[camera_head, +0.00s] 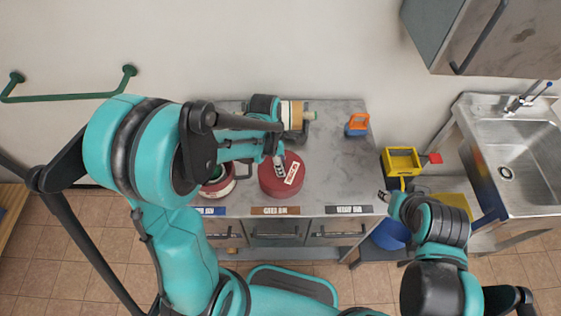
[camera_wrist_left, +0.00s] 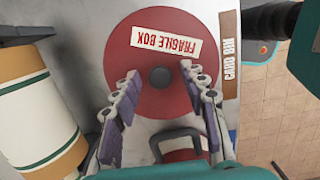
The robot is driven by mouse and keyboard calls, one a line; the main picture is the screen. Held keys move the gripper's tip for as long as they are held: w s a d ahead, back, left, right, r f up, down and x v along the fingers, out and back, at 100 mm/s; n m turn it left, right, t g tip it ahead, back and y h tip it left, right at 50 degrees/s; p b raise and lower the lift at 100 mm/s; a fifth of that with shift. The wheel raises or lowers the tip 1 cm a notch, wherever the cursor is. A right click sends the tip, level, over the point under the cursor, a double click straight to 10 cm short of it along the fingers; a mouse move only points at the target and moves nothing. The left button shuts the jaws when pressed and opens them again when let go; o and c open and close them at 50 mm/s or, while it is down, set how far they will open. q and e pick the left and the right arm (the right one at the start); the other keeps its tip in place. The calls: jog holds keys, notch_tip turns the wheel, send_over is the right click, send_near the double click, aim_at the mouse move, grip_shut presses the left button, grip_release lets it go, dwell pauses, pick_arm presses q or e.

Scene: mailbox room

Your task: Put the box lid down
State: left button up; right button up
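The round red lid (camera_head: 274,187), labelled "FRAGILE BOX", is on the grey counter; I cannot tell what is under it. In the left wrist view the lid (camera_wrist_left: 150,38) has a dark round knob (camera_wrist_left: 160,77) at its centre. My left gripper (camera_head: 279,166) is over the lid. In the left wrist view its fingertips (camera_wrist_left: 159,72) are spread on either side of the knob, with gaps between. A red and white container (camera_head: 218,186) stands left of the lid, partly hidden by my arm. My right gripper (camera_head: 384,196) is beside the counter's right front corner; its finger opening is too small to judge.
A striped cylinder (camera_head: 292,113) and an orange and blue item (camera_head: 357,124) stand at the back. Bin labels line the front edge. A yellow container (camera_head: 401,160) and a sink (camera_head: 520,160) are to the right. The counter's right part is clear.

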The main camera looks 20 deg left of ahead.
pick_arm(q)
jog(key=shift+r+p, duration=0.3)
jog(key=shift+r, duration=0.05)
notch_tip(320, 180, up, 11)
jog(key=a+p, duration=0.2)
jog(key=p, duration=0.1)
jog(key=s+a+r+m+t+y, duration=0.1)
jog(key=s+r+m+t, duration=0.2)
jog(key=m, duration=0.7)
jog(key=s+a+r+m+t, duration=0.1)
jog(key=s+r+m+t, duration=0.2)
jog(key=s+m, duration=0.4)
jog(key=m, duration=0.4)
jog(key=shift+a+t+y, duration=0.25)
jog(key=shift+t+y, duration=0.15)
